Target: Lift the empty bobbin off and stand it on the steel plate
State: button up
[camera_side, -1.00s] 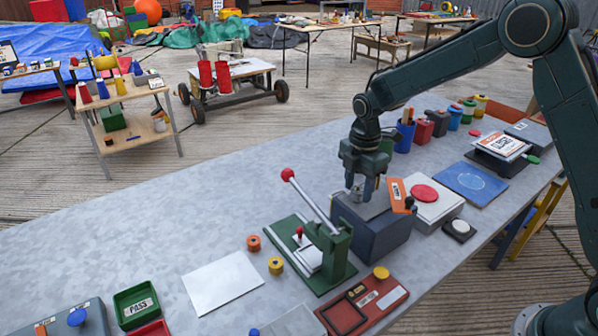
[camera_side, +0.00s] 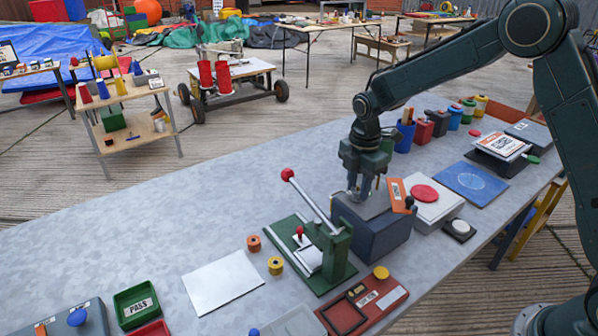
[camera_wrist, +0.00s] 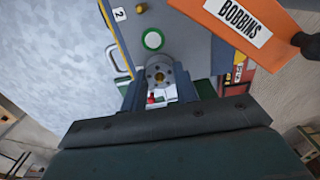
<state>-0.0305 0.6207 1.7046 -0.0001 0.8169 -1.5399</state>
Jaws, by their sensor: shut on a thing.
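My gripper (camera_side: 358,190) is low over the top of the dark blue-grey box (camera_side: 372,232) in the side view, with its fingers pointing down. In the wrist view, the fingertips close from both sides on a small round grey bobbin (camera_wrist: 160,68) with a brass-coloured centre. The bobbin is on the box's top side, and its lower part is hidden by my gripper. I cannot make it out in the side view. The steel plate (camera_side: 223,283) is a pale, bare square lying flat on the table, left of the green lever press.
The green lever press (camera_side: 325,255), with its red-knobbed lever, stands between the box and the plate. An orange bobbin (camera_side: 254,243) and a yellow bobbin (camera_side: 275,265) stand beside the plate. An orange BOBBINS tag (camera_wrist: 235,18) is close to my gripper. The table's back left is clear.

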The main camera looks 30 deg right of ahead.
notch_tip(320, 180, up, 20)
dwell(0.7)
jog(key=shift+r, duration=0.7)
dwell(0.4)
jog(key=shift+r, duration=0.7)
jog(key=shift+r, duration=0.35)
jog(key=shift+r, duration=0.65)
